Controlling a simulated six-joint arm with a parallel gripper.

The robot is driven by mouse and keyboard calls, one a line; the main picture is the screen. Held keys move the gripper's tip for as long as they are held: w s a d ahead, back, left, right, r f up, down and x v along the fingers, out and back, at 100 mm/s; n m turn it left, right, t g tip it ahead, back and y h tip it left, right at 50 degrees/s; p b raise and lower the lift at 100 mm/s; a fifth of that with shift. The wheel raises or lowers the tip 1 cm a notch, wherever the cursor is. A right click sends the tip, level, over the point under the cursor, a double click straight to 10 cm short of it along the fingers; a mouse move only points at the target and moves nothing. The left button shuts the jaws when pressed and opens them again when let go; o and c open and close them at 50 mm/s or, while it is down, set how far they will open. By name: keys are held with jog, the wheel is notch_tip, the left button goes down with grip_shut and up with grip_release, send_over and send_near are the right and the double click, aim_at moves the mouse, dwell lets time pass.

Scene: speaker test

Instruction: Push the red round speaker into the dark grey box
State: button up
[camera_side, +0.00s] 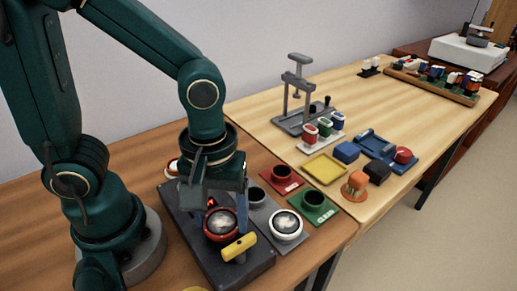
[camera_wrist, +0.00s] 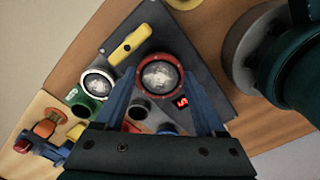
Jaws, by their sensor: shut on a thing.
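The red round speaker (camera_side: 221,225) has a red rim and a pale centre, and is over the top of the dark grey box (camera_side: 193,236). The box has a lit red digit display and a yellow handle (camera_side: 238,247). In the wrist view the speaker (camera_wrist: 160,76) sits between the blue fingertips of my gripper (camera_wrist: 160,80), which is shut on its rim. The box's top (camera_wrist: 192,42) shows around it. My gripper points down over the box in the side view. I cannot tell how deep the speaker sits in the box.
A white-rimmed round speaker (camera_side: 286,224) stands just right of the box. A red holder (camera_side: 281,179) and green holder (camera_side: 313,203) are close behind. A yellow tray (camera_side: 324,169), a blue tray (camera_side: 378,146) and a grey press (camera_side: 298,100) stand on the lighter table.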

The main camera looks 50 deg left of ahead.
jog(key=shift+f, duration=0.75)
dwell(1.0)
jog(key=o, duration=1.2)
jog(key=shift+o, duration=0.2)
jog(key=shift+r, duration=3.75)
jog(key=shift+w+a+r, duration=0.15)
jog(key=shift+a+r, duration=0.05)
jog(key=a+r+m+t, duration=0.2)
jog(key=a+m+t, duration=0.3)
jog(key=m, duration=0.4)
jog(key=shift+w+a+r+t, duration=0.25)
jog(key=shift+a+r+t, duration=0.05)
jog(key=shift+a, duration=0.05)
